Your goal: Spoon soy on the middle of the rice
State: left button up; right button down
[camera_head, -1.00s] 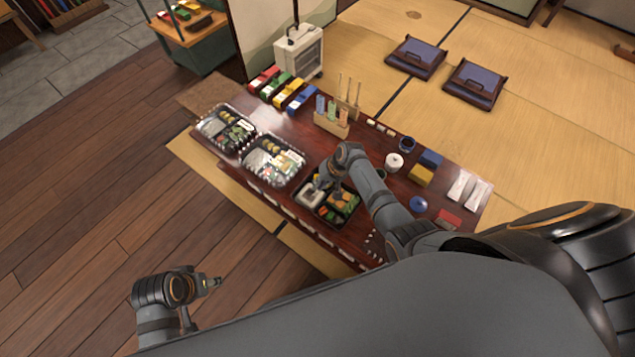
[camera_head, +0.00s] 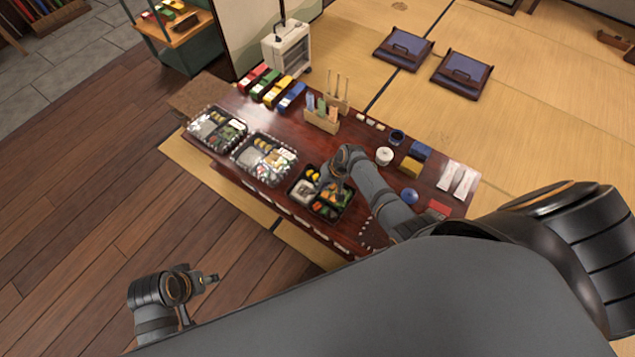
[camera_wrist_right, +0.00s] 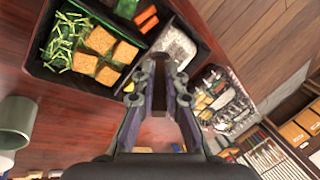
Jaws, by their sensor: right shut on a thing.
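The open black lunch box (camera_head: 343,209) lies on the low dark table. Its white rice (camera_head: 304,189) fills the left compartment, and the rice also shows in the right wrist view (camera_wrist_right: 176,47). My right gripper (camera_head: 330,178) is over the box's back part, right of the rice.
Two clear-lidded lunch boxes (camera_head: 264,157) (camera_head: 216,129) stand to the left. A grey-green cup (camera_wrist_right: 15,122) is near the box.

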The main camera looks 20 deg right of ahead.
notch_tip(320, 180, up, 7)
jog(key=p, duration=0.7)
dwell(0.3)
